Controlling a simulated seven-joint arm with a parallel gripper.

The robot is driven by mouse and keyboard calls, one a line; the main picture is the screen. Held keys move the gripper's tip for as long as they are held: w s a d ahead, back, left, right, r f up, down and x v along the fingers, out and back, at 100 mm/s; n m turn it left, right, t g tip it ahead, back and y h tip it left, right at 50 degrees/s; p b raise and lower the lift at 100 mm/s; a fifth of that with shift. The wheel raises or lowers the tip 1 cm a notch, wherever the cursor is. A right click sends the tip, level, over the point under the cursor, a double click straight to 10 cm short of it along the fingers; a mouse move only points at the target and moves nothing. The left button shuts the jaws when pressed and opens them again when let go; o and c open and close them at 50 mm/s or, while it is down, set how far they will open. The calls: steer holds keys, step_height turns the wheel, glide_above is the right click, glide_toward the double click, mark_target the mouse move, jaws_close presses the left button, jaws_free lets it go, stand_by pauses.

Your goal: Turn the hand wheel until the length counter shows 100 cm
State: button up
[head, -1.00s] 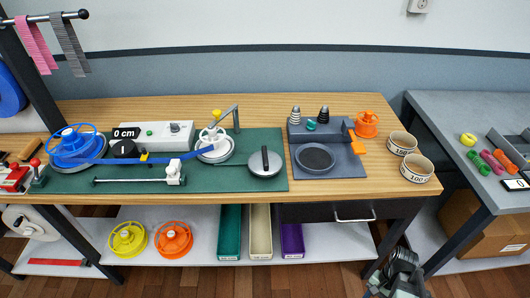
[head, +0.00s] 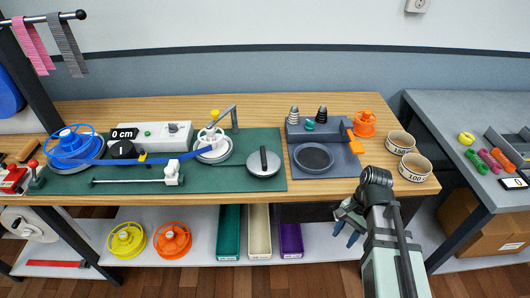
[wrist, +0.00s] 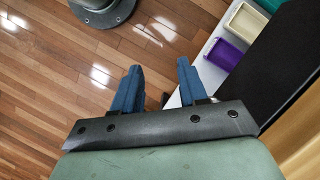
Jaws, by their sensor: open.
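The length counter (head: 124,134) reads 0 cm, on the left of the green mat. A blue strap (head: 185,157) runs from the blue spoked reel (head: 74,143) past a black round part (head: 122,148) to a white spoked wheel (head: 211,137) on a round base. A grey disc with a black handle (head: 264,161) sits at the mat's right. I cannot tell for sure which one is the hand wheel. My gripper (head: 349,234) is open and empty, below the bench's front edge at the right, apart from all of these. In the wrist view its blue fingers (wrist: 158,88) stand apart over the floor.
A dark tray station (head: 316,158) and two labelled rings (head: 415,167) stand on the bench's right. A white-grey box with a knob (head: 155,135) and a bent post (head: 235,118) stand behind the strap. Reels and bins (head: 229,232) fill the shelf below.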

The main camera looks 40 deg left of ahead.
steer(key=a+r+n+t, duration=0.1)
steer(key=a+r+n, duration=0.1)
steer(key=a+r, duration=0.85)
step_height(320, 180, up, 17)
steer(key=n+t, duration=0.3)
steer(key=n, duration=0.6)
glide_above(263, 154)
step_height(263, 154, down, 14)
steer(key=shift+r, duration=0.1)
jaws_close()
